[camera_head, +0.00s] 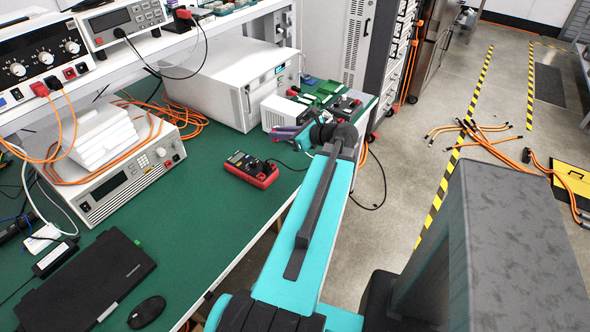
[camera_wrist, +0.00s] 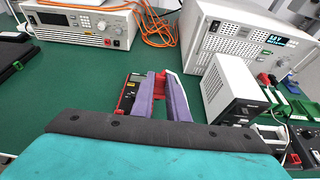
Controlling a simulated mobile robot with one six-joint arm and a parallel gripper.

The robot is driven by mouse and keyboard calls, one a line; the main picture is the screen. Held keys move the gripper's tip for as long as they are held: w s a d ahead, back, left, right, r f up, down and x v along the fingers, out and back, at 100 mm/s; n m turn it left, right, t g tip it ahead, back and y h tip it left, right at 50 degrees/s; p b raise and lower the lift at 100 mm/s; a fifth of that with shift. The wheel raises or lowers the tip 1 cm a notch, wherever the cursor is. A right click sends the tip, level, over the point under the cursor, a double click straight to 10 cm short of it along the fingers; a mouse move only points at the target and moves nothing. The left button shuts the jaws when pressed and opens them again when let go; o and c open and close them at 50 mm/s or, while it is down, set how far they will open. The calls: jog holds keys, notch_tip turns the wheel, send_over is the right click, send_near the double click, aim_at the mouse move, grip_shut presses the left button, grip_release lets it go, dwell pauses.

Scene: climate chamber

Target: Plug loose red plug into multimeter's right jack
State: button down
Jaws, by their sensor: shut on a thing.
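The red and black multimeter (camera_head: 252,168) lies on the green bench top, its dark face up. In the wrist view the multimeter (camera_wrist: 127,95) shows just left of my gripper's fingers, which hide part of it. My gripper (camera_wrist: 161,82) has purple fingers and is shut on a small red thing between the tips, which appears to be the red plug (camera_wrist: 160,78). In the head view my gripper (camera_head: 290,136) is right of and beyond the multimeter, apart from it in the picture; its tips are partly hidden by my wrist. The right jack cannot be made out.
A white box instrument (camera_head: 228,85) stands behind. A small white-and-black unit (camera_wrist: 228,88) is close right of my fingers, with green parts beyond. A bench supply (camera_head: 120,180) with orange leads stands left. Bare green bench lies in front of the multimeter. A black lead (camera_head: 382,190) hangs past the bench edge.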

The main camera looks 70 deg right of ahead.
notch_tip(320, 180, down, 9)
jog(key=a+t+h+b, duration=0.1)
jog(key=t+b, duration=0.3)
jog(key=b, duration=0.5)
jog(key=shift+w+a+r+b, duration=0.15)
jog(key=shift+w+a+b, duration=0.15)
jog(key=shift+a, duration=0.2)
jog(key=shift+f, duration=0.3)
dwell(1.1)
jog(key=shift+f, duration=0.25)
jog(key=shift+s+f, duration=0.1)
jog(key=shift+f, duration=0.9)
dwell(1.8)
jog(key=c, duration=1.6)
grip_release()
jog(key=shift+c, duration=0.2)
jog(key=shift+f, duration=0.1)
jog(key=shift+a, duration=0.1)
